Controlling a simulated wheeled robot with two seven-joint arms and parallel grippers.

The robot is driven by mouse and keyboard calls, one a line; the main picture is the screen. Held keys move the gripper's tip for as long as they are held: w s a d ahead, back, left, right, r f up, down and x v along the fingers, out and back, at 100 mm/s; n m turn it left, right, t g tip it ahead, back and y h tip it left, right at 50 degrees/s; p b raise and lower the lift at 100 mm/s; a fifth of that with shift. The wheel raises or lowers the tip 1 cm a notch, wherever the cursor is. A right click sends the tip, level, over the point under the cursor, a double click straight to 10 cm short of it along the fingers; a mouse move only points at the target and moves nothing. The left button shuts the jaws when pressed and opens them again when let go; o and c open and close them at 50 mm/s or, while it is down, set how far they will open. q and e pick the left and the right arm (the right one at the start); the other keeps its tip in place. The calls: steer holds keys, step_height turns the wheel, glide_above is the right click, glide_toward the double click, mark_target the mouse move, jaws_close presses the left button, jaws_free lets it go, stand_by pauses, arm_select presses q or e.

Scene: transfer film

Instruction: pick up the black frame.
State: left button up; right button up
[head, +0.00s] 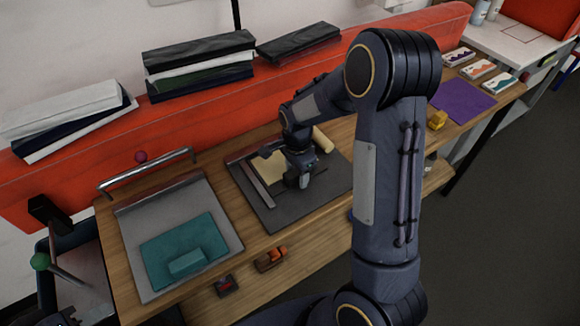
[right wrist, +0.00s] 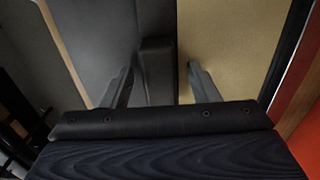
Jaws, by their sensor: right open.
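A dark grey-black flat panel (head: 275,214) lies on the wooden table, with a pale yellow sheet (head: 268,167) toward its back and a grey strip (head: 257,184) along its left. I take the panel to be the black frame, but my arm hides part of it. My right gripper (head: 303,180) is low over it, pointing down. In the right wrist view the open fingers (right wrist: 160,85) stand on either side of a black raised bar (right wrist: 155,65), with the yellow sheet (right wrist: 230,45) at right. I cannot tell if they touch the bar. My left gripper is out of view.
At left is a grey board (head: 133,230) with a teal sheet (head: 160,247) and block. A purple sheet (head: 462,101) lies at right.

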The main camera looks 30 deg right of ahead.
steer(key=shift+c, duration=0.2)
jaws_close()
steer(key=shift+r, duration=0.15)
